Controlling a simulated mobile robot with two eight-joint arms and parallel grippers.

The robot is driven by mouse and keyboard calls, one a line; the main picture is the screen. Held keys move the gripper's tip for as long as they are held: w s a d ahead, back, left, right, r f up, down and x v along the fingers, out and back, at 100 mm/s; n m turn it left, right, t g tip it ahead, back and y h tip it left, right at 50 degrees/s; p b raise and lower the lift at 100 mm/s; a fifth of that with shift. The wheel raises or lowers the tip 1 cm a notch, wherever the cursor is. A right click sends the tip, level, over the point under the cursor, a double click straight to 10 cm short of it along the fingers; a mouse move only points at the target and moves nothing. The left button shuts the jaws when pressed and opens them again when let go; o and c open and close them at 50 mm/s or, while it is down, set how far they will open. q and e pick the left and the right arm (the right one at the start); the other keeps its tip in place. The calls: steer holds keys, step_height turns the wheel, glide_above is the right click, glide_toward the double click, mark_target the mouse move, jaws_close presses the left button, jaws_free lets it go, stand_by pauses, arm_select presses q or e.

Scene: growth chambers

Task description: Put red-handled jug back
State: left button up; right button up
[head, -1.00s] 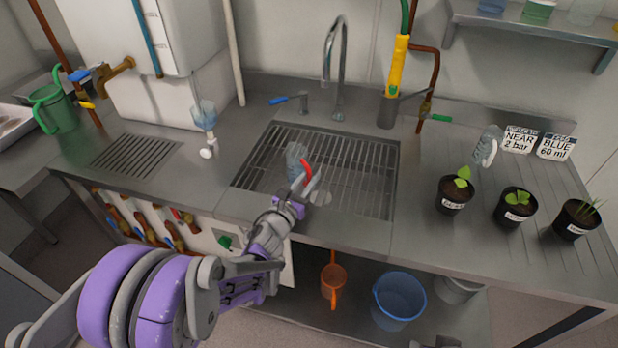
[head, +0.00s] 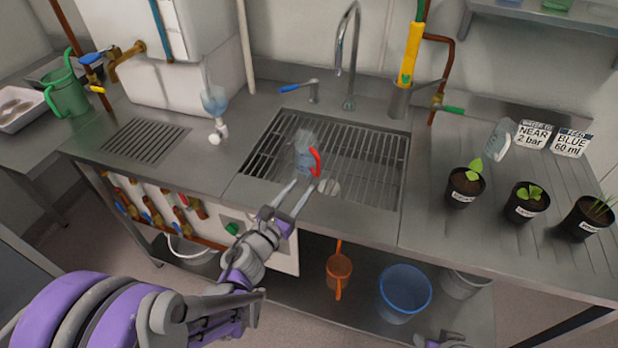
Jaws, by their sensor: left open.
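The red-handled jug (head: 304,154) is small and clear, with a red handle on its right side. It stands upright on the slatted grate (head: 365,160) of the sink, towards the left. My left gripper (head: 300,186) is open and empty at the front rim of the sink, just in front of the jug. Its two fingers point at the jug, with a small gap seeming to lie between fingertips and handle. A small part of what seems to be my right arm shows at the bottom edge; its jaws cannot be made out.
A tap (head: 350,60) rises behind the sink. Another clear jug (head: 500,138) stands right, near two signs and potted plants (head: 466,186). A green watering can (head: 68,95) is at far left. A blue bucket (head: 404,292) sits below.

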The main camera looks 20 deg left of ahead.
arm_select(q)
steer(key=shift+v, duration=0.9)
steer(key=shift+s+a+r+n+y, duration=0.1)
steer(key=shift+a+r+n+y, duration=0.2)
steer(key=shift+n, duration=0.5)
steer(key=a+n+y, duration=0.1)
steer(key=n, duration=0.1)
steer(key=a+n+y, duration=0.1)
steer(key=n, duration=0.2)
steer(key=a+n+y, duration=0.1)
steer(key=n, duration=0.1)
steer(key=shift+s+r+n+g, duration=0.3)
steer(key=shift+s+r+n, duration=0.05)
steer(key=shift+n, duration=0.05)
steer(key=s+a+f+n+g+y, duration=0.35)
steer(key=s+n+g, duration=0.2)
steer(key=n, duration=0.95)
steer(key=s+d+f+n+g+h, duration=0.1)
steer(key=s+d+f+n+g, duration=0.1)
steer(key=s+n, duration=0.5)
steer(key=s+d+f+n+g+h, duration=0.2)
steer(key=s+d+f+n+g, duration=0.1)
steer(key=s+n, duration=0.4)
steer(key=shift+s+d+f+g, duration=0.35)
steer(key=shift+s+d+g, duration=0.4)
steer(key=shift+s+d, duration=0.3)
